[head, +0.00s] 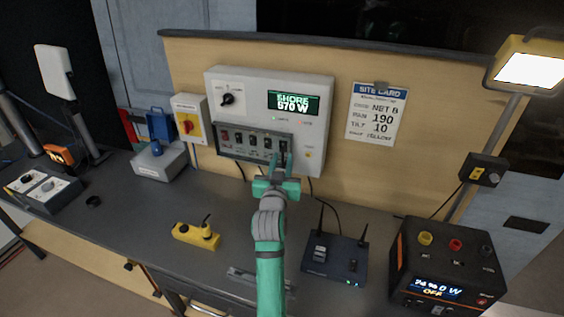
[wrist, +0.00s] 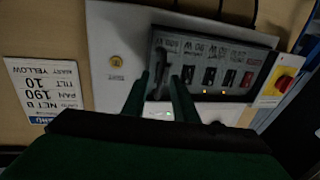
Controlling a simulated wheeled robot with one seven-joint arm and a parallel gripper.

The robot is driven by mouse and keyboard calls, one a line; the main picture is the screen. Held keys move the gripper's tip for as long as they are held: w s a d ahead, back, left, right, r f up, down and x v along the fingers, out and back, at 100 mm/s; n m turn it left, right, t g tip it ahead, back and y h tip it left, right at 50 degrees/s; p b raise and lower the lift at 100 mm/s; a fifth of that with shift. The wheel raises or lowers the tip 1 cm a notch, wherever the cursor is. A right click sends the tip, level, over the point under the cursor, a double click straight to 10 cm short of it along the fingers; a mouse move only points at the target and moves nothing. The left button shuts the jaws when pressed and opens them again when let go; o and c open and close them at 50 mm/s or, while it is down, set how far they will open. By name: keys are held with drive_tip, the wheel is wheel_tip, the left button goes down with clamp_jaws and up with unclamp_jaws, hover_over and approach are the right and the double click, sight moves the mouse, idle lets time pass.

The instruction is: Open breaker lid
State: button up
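The breaker box (head: 231,128) is a dark grey framed strip with a row of switches, low on the white power panel (head: 240,84). Its front looks see-through; I cannot tell a separate lid from the frame. My gripper (head: 283,160) is at the box's right end, with its green fingers pointing at it. In the wrist view the box (wrist: 222,95) appears upside down, and my gripper (wrist: 163,82) has its two fingers apart near a dark upright bar (wrist: 162,57). No grip on the bar shows. The fingers partly hide the panel's lower edge.
A red and yellow rotary switch (head: 188,122) is mounted left of the panel. A site card (head: 377,112) hangs to the right. Below, a yellow handheld unit (head: 196,236), a router with antennas (head: 335,258) and a black power unit (head: 443,270) stand on the dark bench (head: 140,215).

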clamp_jaws()
idle(1.3)
